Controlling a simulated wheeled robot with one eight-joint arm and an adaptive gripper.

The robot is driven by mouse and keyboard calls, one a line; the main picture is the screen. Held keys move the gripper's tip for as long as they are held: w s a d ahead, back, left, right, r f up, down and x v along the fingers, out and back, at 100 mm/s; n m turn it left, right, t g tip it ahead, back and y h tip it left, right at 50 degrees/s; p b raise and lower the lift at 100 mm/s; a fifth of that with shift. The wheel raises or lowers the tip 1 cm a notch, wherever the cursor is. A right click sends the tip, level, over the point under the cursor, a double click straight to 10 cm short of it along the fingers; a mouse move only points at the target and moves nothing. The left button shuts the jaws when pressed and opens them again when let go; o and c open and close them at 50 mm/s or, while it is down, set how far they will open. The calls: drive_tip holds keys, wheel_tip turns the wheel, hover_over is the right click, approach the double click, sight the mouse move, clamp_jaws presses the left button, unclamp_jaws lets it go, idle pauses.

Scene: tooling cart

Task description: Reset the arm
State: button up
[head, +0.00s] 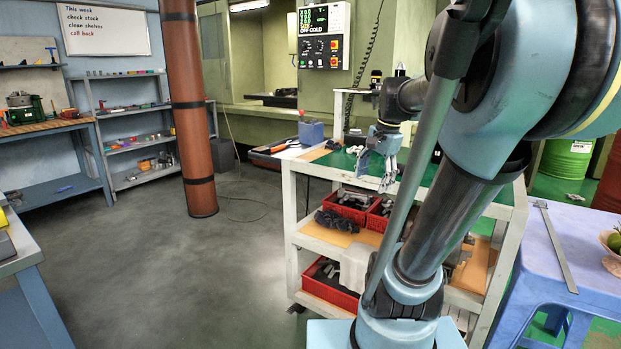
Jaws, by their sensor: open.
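My light blue arm fills the right side of the head view, with its upper links close to the camera. My gripper (377,172) hangs pointing down over the green top of the white tooling cart (293,215). Its fingers are apart and nothing shows between them. I cannot tell exactly how far the fingertips are above the cart top. My arm hides part of the cart's right side.
Red bins (350,205) with metal parts sit on the cart's lower shelves. A blue-purple table (575,245) with a metal ruler (555,247) stands at the right. A brown pillar (190,110) stands left of the cart.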

drive_tip(key=s+f+n+h, duration=0.1)
drive_tip(key=s+f+n, duration=0.9)
drive_tip(key=s+f, duration=0.5)
wheel_tip(320, 180, down, 2)
drive_tip(key=shift+d+h, duration=0.2)
drive_tip(key=shift+h, duration=0.1)
drive_tip(key=shift+w+f, duration=0.2)
drive_tip(key=shift+w, duration=0.3)
drive_tip(key=shift+o, duration=0.2)
